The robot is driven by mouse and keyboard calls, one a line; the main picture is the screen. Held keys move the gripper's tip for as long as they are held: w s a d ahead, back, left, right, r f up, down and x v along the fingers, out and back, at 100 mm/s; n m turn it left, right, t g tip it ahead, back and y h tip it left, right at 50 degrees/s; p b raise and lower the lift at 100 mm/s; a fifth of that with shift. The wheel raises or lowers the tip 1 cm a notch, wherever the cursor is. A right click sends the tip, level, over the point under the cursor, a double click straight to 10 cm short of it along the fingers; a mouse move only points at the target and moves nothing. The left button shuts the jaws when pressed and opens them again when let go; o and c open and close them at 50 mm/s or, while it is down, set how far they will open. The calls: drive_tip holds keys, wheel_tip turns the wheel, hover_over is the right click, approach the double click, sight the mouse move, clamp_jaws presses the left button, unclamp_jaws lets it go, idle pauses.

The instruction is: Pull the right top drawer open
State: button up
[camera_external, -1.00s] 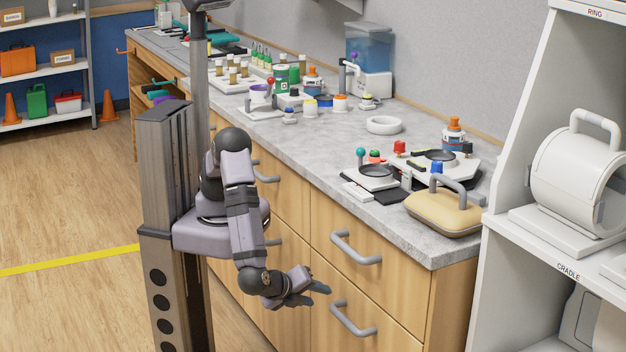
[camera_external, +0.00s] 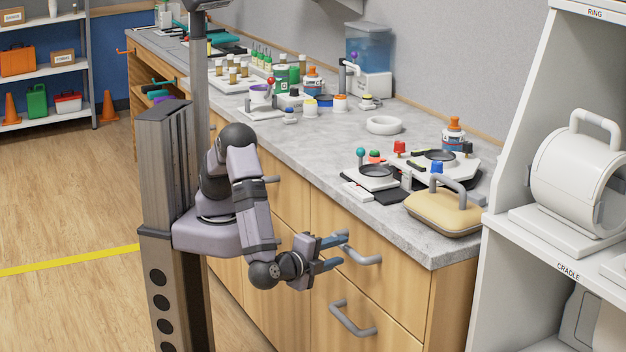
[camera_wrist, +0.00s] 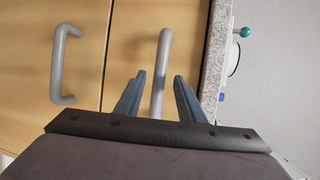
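The right top drawer (camera_external: 384,283) is a wooden front just below the grey countertop, and it looks closed. Its grey bar handle (camera_external: 362,256) shows in front of my gripper (camera_external: 336,249). In the wrist view, the same handle (camera_wrist: 164,50) stands between the two blue fingers of my gripper (camera_wrist: 157,90), with a gap on each side. The fingers are open, and I see no firm contact. The lower drawer's handle (camera_external: 352,319) is below, and it also shows at the left in the wrist view (camera_wrist: 60,65).
The countertop (camera_external: 416,242) overhangs close above the drawer. A beige case (camera_external: 443,213) and a small scale (camera_external: 376,176) stand near its edge. White shelving (camera_external: 483,290) stands at the right. The floor (camera_external: 60,210) left of the arm is clear.

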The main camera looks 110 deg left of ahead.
sight(343, 249)
drive_tip(key=shift+x, duration=2.2)
